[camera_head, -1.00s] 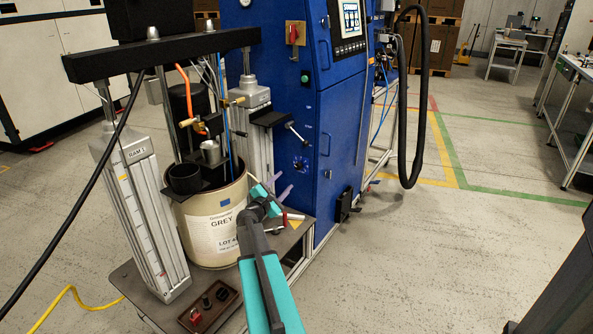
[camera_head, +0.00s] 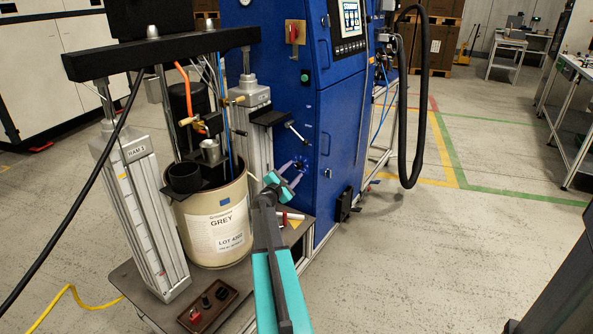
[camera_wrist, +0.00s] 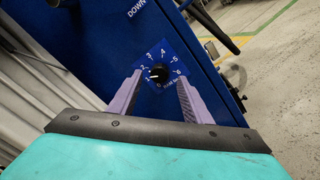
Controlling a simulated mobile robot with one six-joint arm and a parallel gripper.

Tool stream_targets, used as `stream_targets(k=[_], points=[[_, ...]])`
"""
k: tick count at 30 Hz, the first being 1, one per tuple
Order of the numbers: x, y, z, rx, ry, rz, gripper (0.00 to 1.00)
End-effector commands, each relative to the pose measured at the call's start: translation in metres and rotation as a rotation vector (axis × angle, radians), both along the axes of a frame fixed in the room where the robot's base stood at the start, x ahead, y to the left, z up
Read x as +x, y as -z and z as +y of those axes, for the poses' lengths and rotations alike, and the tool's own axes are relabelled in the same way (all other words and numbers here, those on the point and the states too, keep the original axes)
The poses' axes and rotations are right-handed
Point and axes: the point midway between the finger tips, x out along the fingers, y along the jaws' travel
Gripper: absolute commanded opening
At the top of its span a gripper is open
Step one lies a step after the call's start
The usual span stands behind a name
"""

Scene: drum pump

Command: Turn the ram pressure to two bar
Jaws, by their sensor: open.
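The ram pressure knob (camera_wrist: 158,74) is a small black knob on a blue dial plate (camera_wrist: 170,58) numbered 1 to 6. A pale mark shows on its left side, towards the low numbers; its exact setting is too small to read. My gripper (camera_wrist: 161,79) is open, with one purple finger on each side of the knob in the wrist view. I cannot tell whether the fingers touch it. In the head view my gripper (camera_head: 287,171) is at the blue cabinet's front, and its fingertips partly hide the knob (camera_head: 301,165).
The knob is on the blue cabinet (camera_head: 345,120). A lever with a pale end (camera_head: 297,132) sticks out above it.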

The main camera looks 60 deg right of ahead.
Motion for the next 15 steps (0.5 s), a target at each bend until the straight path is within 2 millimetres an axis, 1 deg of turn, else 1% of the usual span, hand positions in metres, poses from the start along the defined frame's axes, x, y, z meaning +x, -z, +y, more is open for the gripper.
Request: stream_targets(k=[1, 6, 10, 15], points=[[0.001, 0.001, -0.008, 0.000, 0.001, 0.000, 0.45], [0.003, 0.001, -0.021, 0.000, 0.000, 0.000, 0.45], [0.003, 0.001, -0.028, 0.000, 0.000, 0.000, 0.45], [0.003, 0.000, -0.031, 0.001, 0.001, 0.000, 0.45]])
